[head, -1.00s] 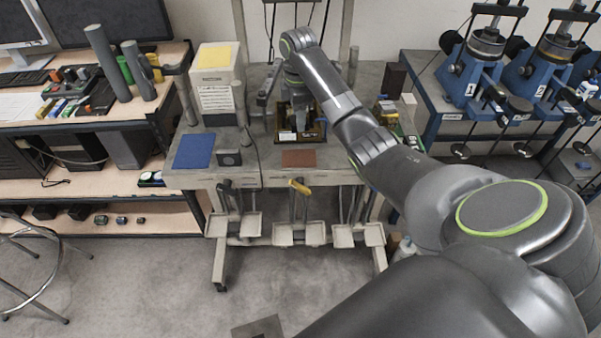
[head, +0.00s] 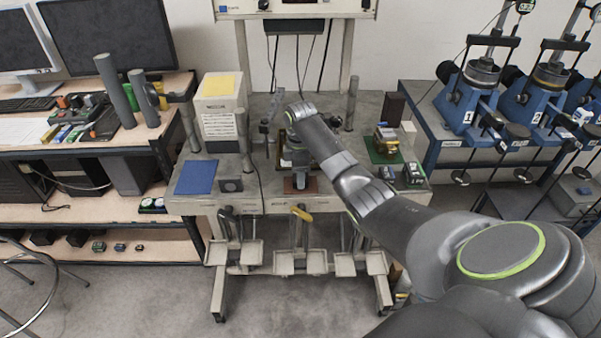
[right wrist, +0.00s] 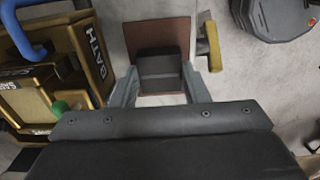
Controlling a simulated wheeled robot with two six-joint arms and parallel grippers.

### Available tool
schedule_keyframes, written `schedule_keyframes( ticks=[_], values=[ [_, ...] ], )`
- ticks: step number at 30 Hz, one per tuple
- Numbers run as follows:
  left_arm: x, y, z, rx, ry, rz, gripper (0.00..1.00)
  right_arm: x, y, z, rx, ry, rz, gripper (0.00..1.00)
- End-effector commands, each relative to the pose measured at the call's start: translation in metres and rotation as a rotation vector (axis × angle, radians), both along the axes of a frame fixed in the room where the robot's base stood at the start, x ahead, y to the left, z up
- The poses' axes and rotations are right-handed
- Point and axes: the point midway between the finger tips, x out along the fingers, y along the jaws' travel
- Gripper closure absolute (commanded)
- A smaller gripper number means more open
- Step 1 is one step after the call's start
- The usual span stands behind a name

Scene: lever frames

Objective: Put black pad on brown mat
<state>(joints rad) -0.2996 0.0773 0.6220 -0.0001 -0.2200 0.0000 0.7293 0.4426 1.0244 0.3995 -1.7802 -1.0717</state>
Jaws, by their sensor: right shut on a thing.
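The brown mat (head: 313,187) lies at the front edge of the middle bench; it also shows in the right wrist view (right wrist: 158,30). My right gripper (head: 299,180) points down over this mat. In the right wrist view, my right gripper (right wrist: 160,88) is shut on the black pad (right wrist: 160,68), a dark block between its two fingers. The pad overlaps the mat in that view; whether it touches the mat I cannot tell. In the head view the pad is mostly hidden by the gripper. My left gripper is not in view.
A blue mat (head: 195,177) and a small grey box (head: 230,185) lie to the left on the bench. A green mat (head: 384,150) with items is to the right. A yellow-handled lever (head: 301,214) hangs at the front edge. A labelled box (right wrist: 85,65) is close by.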

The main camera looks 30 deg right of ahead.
Motion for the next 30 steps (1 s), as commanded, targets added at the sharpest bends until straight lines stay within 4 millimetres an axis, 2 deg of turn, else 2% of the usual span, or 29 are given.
schedule_keyframes(
  ticks=[12,13,17,26,30],
  values=[
    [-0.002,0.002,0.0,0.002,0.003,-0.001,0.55,0.0,0.0,-0.006,-0.001,-0.001,0.001,1.0],
    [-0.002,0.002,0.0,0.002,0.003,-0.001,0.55,0.0,0.0,-0.006,0.0,0.0,0.001,0.56],
    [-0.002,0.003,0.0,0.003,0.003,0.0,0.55,0.0,0.0,-0.006,0.0,0.0,0.001,0.39],
    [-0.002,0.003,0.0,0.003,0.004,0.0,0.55,0.0,0.0,-0.005,-0.001,-0.001,0.001,0.37],
    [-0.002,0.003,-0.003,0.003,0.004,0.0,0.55,0.001,0.0,0.004,-0.002,-0.005,0.001,0.37]
  ],
)
